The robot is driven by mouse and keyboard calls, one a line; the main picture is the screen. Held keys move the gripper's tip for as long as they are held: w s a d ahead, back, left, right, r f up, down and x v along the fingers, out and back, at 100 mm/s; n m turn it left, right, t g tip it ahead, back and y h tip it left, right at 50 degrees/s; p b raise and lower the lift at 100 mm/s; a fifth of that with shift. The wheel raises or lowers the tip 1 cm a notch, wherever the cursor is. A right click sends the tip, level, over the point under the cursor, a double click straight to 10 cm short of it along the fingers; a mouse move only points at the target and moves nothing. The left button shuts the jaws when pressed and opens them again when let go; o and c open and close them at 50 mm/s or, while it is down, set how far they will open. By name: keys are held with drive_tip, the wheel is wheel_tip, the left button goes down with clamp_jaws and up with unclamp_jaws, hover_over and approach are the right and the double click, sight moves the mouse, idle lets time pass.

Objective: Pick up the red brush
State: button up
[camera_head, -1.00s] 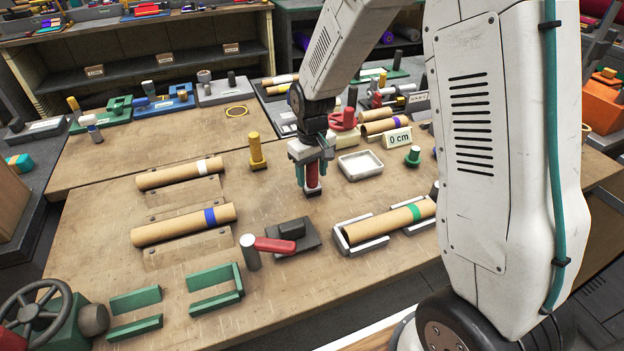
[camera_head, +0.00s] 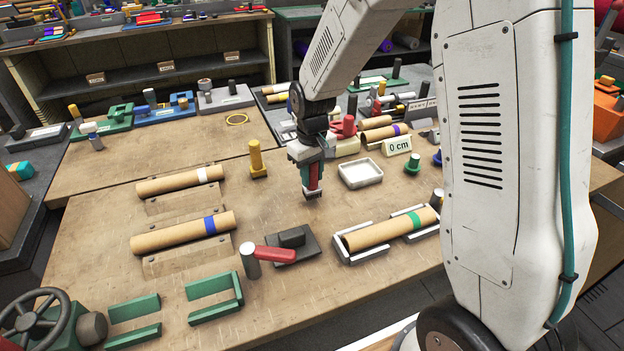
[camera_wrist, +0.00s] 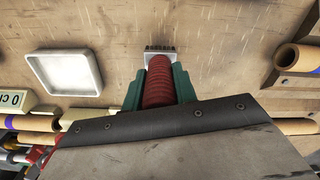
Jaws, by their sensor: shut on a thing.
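The red brush (camera_head: 314,178) stands upright at the middle of the wooden table, with a red handle and a dark lower end. In the wrist view, its ribbed red handle (camera_wrist: 158,85) sits between the green fingers, with a pale block and dark bristles (camera_wrist: 160,48) beyond. My gripper (camera_head: 312,180) is shut on the handle from above. The brush's lower end is at or very close to the tabletop; I cannot tell whether it touches. The fingers hide part of the handle.
A white tray (camera_head: 361,173) lies just right of the brush. A yellow peg (camera_head: 257,160) stands to the left. A cardboard roll with a green band (camera_head: 390,229) rests in a cradle at front right. A red-handled tool (camera_head: 275,254) lies in front.

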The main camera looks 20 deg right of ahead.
drive_tip(key=shift+r, duration=0.8)
drive_tip(key=s+a+r, duration=0.1)
drive_tip(key=s, duration=1.5)
drive_tip(key=shift+a+r, duration=0.15)
drive_tip(key=shift+a, duration=0.05)
